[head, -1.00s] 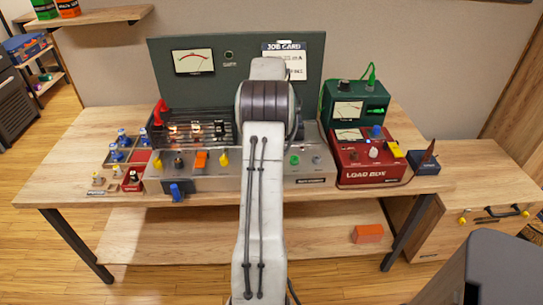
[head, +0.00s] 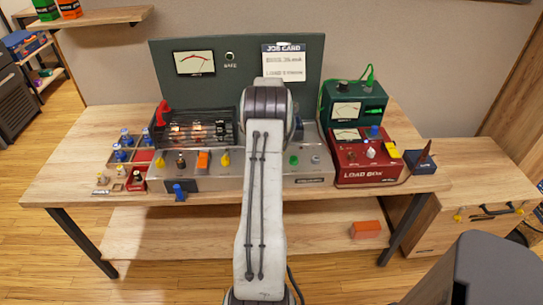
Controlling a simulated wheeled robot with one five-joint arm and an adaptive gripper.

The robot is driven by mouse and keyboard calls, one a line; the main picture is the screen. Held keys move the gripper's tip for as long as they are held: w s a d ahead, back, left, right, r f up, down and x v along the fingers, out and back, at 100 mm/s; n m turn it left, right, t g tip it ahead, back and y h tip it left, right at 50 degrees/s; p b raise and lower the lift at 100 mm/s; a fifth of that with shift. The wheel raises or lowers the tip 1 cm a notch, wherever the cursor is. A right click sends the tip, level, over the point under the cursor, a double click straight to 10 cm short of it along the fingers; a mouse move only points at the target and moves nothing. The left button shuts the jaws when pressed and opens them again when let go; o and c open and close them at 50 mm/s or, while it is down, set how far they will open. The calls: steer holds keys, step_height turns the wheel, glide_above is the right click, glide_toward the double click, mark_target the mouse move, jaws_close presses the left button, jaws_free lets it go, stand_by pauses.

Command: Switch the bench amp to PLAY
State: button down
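The bench amp (head: 215,184) stands on the wooden bench, a grey metal chassis with a dark green back panel (head: 225,90). The panel carries a needle meter (head: 194,63) and a job card (head: 284,62) whose small text is hard to read. The front has an orange switch (head: 203,160), yellow knobs (head: 224,159), a dark knob (head: 181,160), a blue lever (head: 179,192) and a green button (head: 293,160). A red handle (head: 161,112) stands at the left of the tube cage (head: 190,130). My arm covers the chassis middle. My gripper is hidden behind it.
A red load box (head: 365,172) and a green metered unit (head: 350,105) stand right of the amp. A small blue box (head: 421,163) sits farther right. Trays of tubes (head: 120,152) lie at the left. An orange block (head: 365,229) lies on the lower shelf.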

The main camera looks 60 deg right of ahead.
steer(key=shift+f, duration=0.1)
steer(key=shift+d+f+b, duration=0.1)
steer(key=shift+f+b, duration=0.3)
steer(key=shift+b, duration=0.55)
steer(key=shift+r, duration=0.2)
steer(key=shift+s+a+f, duration=0.1)
steer(key=shift+a, duration=0.2)
steer(key=shift+s+a+b, duration=0.35)
steer(key=shift+a+b, duration=0.05)
steer(key=shift+b, duration=0.05)
steer(key=shift+r, duration=0.3)
